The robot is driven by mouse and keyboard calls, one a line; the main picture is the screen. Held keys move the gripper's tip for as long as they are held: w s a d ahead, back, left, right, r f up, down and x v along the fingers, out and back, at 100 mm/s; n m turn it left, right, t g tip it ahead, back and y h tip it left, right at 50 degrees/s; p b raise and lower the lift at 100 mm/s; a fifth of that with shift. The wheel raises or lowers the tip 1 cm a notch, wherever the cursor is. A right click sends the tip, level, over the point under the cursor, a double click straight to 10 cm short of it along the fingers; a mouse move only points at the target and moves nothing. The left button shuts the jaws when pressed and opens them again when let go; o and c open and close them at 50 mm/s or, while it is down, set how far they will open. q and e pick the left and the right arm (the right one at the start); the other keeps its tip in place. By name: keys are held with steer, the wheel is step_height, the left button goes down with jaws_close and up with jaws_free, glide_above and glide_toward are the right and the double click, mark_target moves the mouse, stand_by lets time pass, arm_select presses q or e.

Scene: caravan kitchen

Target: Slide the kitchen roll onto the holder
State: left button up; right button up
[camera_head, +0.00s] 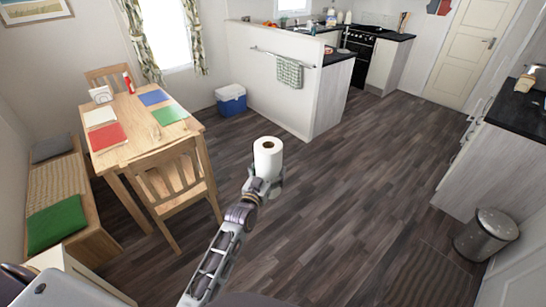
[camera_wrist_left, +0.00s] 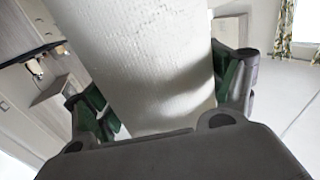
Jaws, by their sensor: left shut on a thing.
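The white kitchen roll (camera_head: 268,158) is upright at the end of my left arm in the head view, with its round top and core hole showing. It fills the middle of the left wrist view (camera_wrist_left: 150,65). My left gripper (camera_wrist_left: 165,95) is shut on the roll, with one green-padded finger on each side of it. In the head view the gripper is mostly hidden behind the roll and the wrist. I cannot pick out the holder in either view. My right gripper is not in view.
A wooden table (camera_head: 128,110) with coloured mats and a chair (camera_head: 178,188) stand at the left. A blue cool box (camera_head: 231,100) stands by the white partition (camera_head: 262,75). A dark worktop (camera_head: 525,112) and a metal bin (camera_head: 485,235) are at the right. The middle floor is clear.

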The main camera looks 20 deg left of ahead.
arm_select(q)
steer(key=s+f, duration=0.2)
steer(key=s, duration=0.5)
steer(key=s+a+f+n+y, duration=0.1)
steer(key=s+f, duration=0.2)
steer(key=s, duration=0.4)
steer(key=shift+a+y, duration=0.3)
steer(key=shift+w, duration=0.15)
